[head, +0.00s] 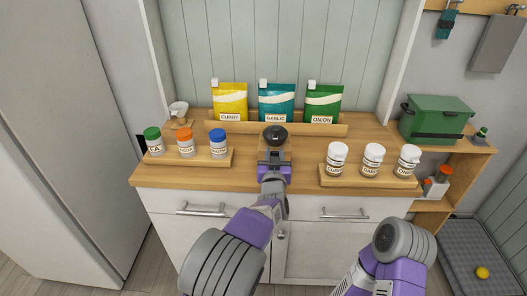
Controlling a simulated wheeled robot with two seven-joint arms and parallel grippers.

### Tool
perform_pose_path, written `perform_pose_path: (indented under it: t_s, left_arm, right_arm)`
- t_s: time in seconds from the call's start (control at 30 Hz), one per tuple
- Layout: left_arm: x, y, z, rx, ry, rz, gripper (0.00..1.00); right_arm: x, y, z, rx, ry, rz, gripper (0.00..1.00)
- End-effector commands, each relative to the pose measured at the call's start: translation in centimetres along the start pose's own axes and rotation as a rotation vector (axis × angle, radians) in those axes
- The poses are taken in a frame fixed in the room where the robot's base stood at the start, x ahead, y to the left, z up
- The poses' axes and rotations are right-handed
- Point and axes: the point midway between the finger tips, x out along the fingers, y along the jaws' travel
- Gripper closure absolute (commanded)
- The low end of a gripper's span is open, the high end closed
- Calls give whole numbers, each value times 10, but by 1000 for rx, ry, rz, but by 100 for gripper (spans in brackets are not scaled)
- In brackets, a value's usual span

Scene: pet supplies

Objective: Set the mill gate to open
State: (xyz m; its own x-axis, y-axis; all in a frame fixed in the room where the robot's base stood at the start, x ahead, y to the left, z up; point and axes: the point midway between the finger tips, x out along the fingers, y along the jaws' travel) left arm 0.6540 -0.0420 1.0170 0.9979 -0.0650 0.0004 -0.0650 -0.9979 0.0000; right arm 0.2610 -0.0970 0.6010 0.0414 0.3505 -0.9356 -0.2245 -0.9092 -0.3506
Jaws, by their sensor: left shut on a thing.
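The mill (275,134) stands at the middle of the wooden counter; its dark round top shows, and most of its body is hidden behind my left gripper. My left gripper (274,158) reaches in from the front and is shut on the mill, though the exact part between the fingers is hard to see. The gate and its setting cannot be made out. My right arm is at the lower right, in front of the cabinet, and its fingers do not show.
Behind the mill, a wooden tray (215,134) holds yellow, teal and green pouches. Left is a board (222,162) with three coloured-lid jars; right is a board (330,183) with three white-lid jars. A small white scoop (179,108) and a green box (436,117) stand farther out.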

Motion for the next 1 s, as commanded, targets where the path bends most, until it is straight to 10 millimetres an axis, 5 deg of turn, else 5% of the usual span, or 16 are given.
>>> perform_pose_path:
  t_s: [0.3, 0.33, 0.47, 0.77, 1.0]
  left_arm:
    - [-5, 11, 0, 0, 0, 16, 100]
    - [-5, 11, 0, 0, 0, 16, 64]
    - [-5, 10, 0, 0, 0, 14, 45]
    - [-6, 10, 0, 0, 0, 15, 45]
    - [-31, 10, -1, -1, -1, 16, 45]
  right_arm:
    - [0, 0, 0, 0, 0, 0, 57]
    - [0, 0, 0, 0, 0, 0, 57]
    - [0, 0, 0, 0, 0, 0, 57]
    - [0, 0, 0, 0, 0, 0, 57]
    - [-4, -1, 0, 0, 0, 0, 57]
